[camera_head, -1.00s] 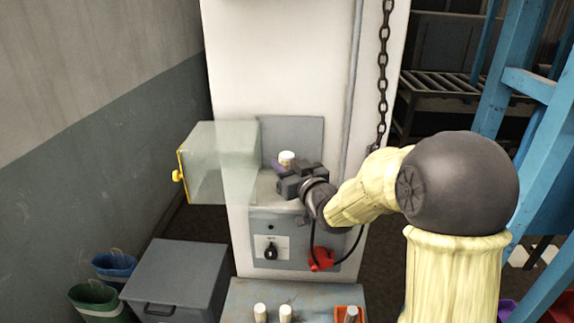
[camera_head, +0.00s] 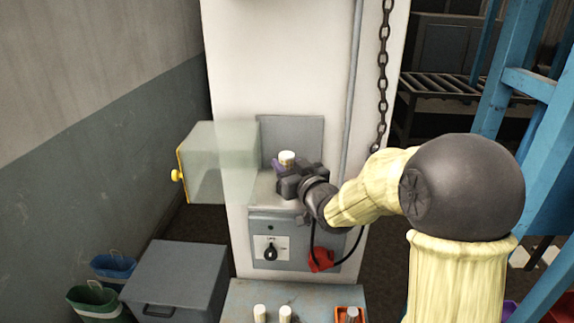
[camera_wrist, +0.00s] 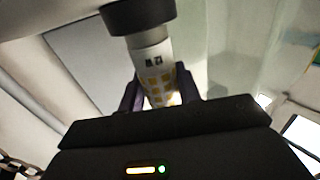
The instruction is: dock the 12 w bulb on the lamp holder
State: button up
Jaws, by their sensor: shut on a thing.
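The 12 W bulb (camera_wrist: 155,65) is a white cylinder with yellow patches and a grey metal end; its marking is upside down in the wrist view. My gripper (camera_wrist: 160,90) is shut on it with purple fingers on both sides. The bulb's metal end meets a dark round collar (camera_wrist: 138,17), apparently the lamp holder; I cannot tell how deep it sits. In the head view the bulb's white top (camera_head: 287,155) rises above my gripper (camera_head: 284,169), in front of the grey back plate. My gripper hides the holder there.
A clear cover (camera_head: 222,160) with a yellow knob (camera_head: 177,175) stands at the left. Below are a switch panel (camera_head: 270,248) and a red plug (camera_head: 321,258). Two white cylinders (camera_head: 260,314) and an orange tray (camera_head: 338,318) are on the bench (camera_head: 240,300).

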jog(key=shift+f+b, duration=0.55)
jog(key=shift+b, duration=0.35)
dwell(0.5)
jog(key=o, duration=0.7)
jog(key=b+v, duration=0.2)
jog(key=v, duration=0.9)
dwell(0.6)
dwell(0.5)
